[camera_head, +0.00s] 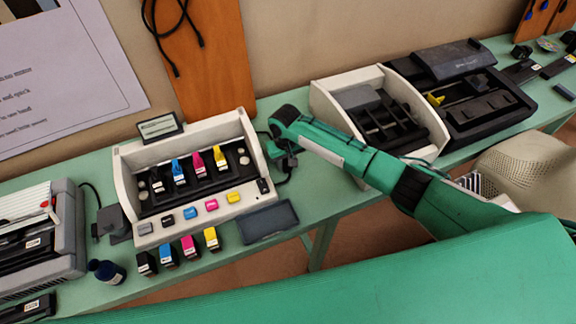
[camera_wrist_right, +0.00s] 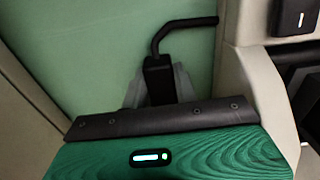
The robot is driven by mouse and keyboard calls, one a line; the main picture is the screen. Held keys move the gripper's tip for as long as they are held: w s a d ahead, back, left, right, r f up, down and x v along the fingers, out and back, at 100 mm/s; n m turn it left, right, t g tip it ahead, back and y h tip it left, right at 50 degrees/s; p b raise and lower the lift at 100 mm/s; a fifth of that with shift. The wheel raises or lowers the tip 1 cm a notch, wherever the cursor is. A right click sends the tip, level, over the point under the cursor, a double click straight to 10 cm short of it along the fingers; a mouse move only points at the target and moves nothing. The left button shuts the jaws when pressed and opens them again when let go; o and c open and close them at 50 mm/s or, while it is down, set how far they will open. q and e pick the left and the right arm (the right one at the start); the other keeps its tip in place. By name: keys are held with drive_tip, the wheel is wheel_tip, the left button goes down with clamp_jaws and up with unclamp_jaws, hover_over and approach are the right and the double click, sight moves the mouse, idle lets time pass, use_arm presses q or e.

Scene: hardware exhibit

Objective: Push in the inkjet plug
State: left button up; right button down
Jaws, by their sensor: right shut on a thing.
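The inkjet printer (camera_head: 146,154) is a cream open case with colored cartridges, standing on the green table at the middle left. My right gripper (camera_head: 284,148) is at the printer's right side, pointing down toward the table. In the right wrist view my right gripper (camera_wrist_right: 157,98) is shut on the black plug (camera_wrist_right: 158,72), which has a black cable bending up and right toward the cream case. The gripper's body hides the plug's lower part, so I cannot tell how far it sits in a socket. My left gripper is not in view.
Loose cartridges (camera_head: 189,246) and a dark flat tray (camera_head: 268,222) lie in front of the printer. Another cream machine (camera_head: 322,100) stands to the right, behind my right forearm. A grey printer (camera_head: 68,240) and a dark bottle (camera_head: 106,271) are at left.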

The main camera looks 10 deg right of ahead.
sight(285, 160)
drive_tip(key=shift+w+r, duration=0.15)
drive_tip(key=shift+w, duration=0.05)
drive_tip(key=c, duration=1.2)
unclamp_jaws()
drive_tip(key=shift+o, duration=0.6)
drive_tip(key=shift+w+f, duration=0.15)
drive_tip(key=shift+f, duration=0.05)
drive_tip(key=shift+r, duration=0.1)
drive_tip(key=shift+r, duration=0.25)
wheel_tip(285, 160, up, 13)
drive_tip(key=b, duration=0.2)
drive_tip(key=shift+r, duration=0.15)
